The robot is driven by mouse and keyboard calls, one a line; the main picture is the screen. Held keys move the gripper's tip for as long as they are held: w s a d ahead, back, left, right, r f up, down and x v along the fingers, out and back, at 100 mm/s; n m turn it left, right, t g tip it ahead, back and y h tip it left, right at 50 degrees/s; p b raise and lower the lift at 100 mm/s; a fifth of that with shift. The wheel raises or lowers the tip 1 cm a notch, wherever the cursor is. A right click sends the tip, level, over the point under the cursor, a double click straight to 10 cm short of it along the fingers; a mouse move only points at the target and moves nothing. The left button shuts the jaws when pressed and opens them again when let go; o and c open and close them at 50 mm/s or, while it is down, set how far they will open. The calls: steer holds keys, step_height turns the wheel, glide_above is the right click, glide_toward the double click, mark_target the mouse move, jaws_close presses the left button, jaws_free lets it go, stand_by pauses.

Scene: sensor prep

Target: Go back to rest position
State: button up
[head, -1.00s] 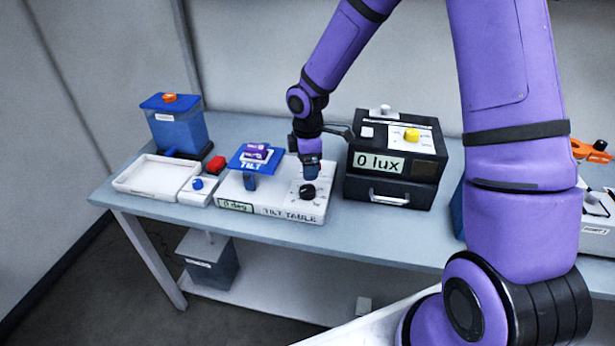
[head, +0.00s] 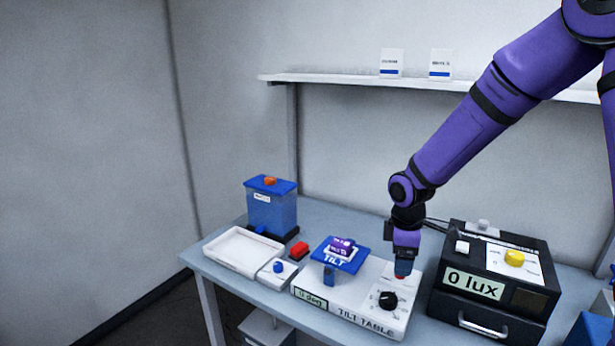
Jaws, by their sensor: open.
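My gripper (head: 402,275) is at the end of my purple arm and points down over the back right part of the white tilt table (head: 345,311). It is open, and no held object shows in it. A small red part shows right at its tip; I cannot tell whether they touch. The tilt table's black knob (head: 388,300) is just in front of the gripper. Its blue tilt plate (head: 340,254) carries a small purple sensor (head: 343,243), left of the gripper. The display below reads about 0 deg.
The black light box (head: 492,280), showing 0 lux, stands close right of the gripper. A wall shelf (head: 340,79) runs behind.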

steer(key=s+d+r+m+t+h, duration=0.15)
steer(key=s+r+m, duration=0.3)
steer(key=r, duration=0.55)
steer(key=s+d+r+m+t+y, duration=0.1)
steer(key=s+r+m, duration=0.4)
steer(key=s, duration=0.6)
steer(key=s+d+r+m+t+y, duration=0.1)
steer(key=s+d+r+m+t, duration=0.1)
steer(key=s+r+m, duration=0.3)
steer(key=s+d+r, duration=0.1)
steer(key=s+r, duration=0.3)
steer(key=s, duration=0.3)
steer(key=shift+s+d+r, duration=0.15)
steer(key=shift+s+r, duration=0.05)
